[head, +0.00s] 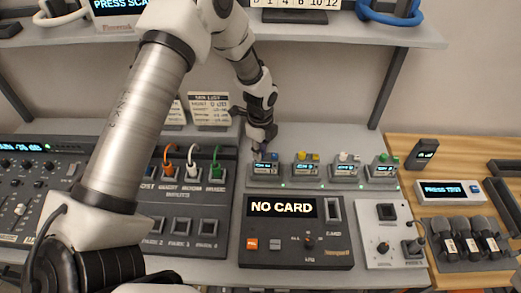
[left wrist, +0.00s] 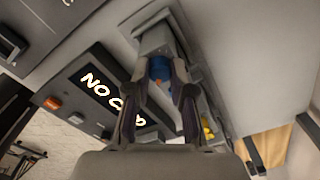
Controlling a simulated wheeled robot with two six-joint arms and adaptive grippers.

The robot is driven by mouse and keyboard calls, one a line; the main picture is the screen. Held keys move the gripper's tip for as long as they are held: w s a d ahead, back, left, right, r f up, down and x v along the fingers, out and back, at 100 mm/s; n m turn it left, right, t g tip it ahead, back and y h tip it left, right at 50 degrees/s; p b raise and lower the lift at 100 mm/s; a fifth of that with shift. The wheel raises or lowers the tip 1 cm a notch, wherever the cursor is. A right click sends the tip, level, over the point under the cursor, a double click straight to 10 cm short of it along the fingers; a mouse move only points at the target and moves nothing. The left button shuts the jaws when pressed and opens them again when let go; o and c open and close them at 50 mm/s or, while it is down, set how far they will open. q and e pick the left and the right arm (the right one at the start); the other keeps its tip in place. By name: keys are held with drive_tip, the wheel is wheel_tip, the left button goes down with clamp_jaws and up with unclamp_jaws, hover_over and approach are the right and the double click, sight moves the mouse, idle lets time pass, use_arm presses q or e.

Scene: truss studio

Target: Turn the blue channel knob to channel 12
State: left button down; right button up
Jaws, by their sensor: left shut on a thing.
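The blue channel knob (left wrist: 160,68) shows in the left wrist view between the fingers of my left gripper (left wrist: 168,85). The gripper is shut on it, one finger on each side. In the head view my left gripper (head: 262,148) reaches down onto the leftmost channel unit (head: 264,170) of a row and hides most of the knob. That unit's small blue display is lit, but its number is too small to read. An orange mark shows on or near the knob in the wrist view. My right gripper is not in view.
To the right are similar units with a yellow knob (head: 303,156), a white knob (head: 343,157) and a green knob (head: 383,159). A "NO CARD" console (head: 290,240) stands in front. Plugged colored cables (head: 192,160) are at the left. A shelf (head: 330,33) hangs above.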

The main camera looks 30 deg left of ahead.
use_arm(q)
drive_tip(key=shift+m, duration=0.6)
drive_tip(key=c, duration=1)
unclamp_jaws()
wheel_tip(320, 180, up, 12)
drive_tip(key=shift+f, duration=0.1)
